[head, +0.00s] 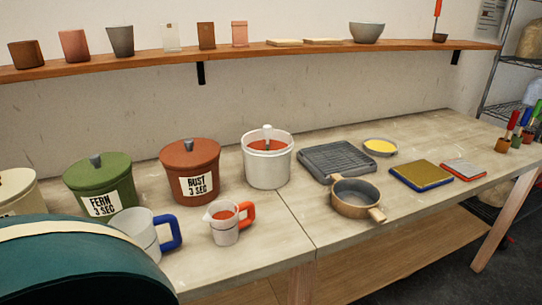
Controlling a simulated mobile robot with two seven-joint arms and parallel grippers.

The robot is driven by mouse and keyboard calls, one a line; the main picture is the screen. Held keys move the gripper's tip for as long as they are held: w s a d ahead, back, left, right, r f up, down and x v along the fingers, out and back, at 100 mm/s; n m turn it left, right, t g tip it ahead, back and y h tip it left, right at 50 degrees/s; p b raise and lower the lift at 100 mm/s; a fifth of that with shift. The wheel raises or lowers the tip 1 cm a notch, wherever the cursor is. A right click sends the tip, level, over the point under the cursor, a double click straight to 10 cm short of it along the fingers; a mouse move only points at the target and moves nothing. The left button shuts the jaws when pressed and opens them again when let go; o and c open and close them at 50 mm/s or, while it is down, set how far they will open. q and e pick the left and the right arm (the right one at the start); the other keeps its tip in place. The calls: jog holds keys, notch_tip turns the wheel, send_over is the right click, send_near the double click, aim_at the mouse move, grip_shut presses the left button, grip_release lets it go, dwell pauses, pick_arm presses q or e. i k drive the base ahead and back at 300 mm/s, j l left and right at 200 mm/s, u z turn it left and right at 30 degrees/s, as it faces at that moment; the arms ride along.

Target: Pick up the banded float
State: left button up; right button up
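A large dark teal rounded body with a cream band, which fits the banded float (75,262), fills the lower left corner of the head view. It is very close to the camera and cut off by the left and bottom edges. It hides part of the bench and of a white pot behind it. What supports it is out of view. Neither of my grippers shows, so I cannot tell whether one touches it.
The bench (285,215) bears a green FERN pot (97,180), a red RUST pot (190,168), a white bucket (266,165), two jugs (228,225), a saucepan (354,200), a dark grid tray (336,160) and two flat pads (421,176). A wooden shelf (260,50) of cups runs above.

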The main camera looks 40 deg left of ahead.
aim_at(266, 129)
jog(key=u, duration=1.35)
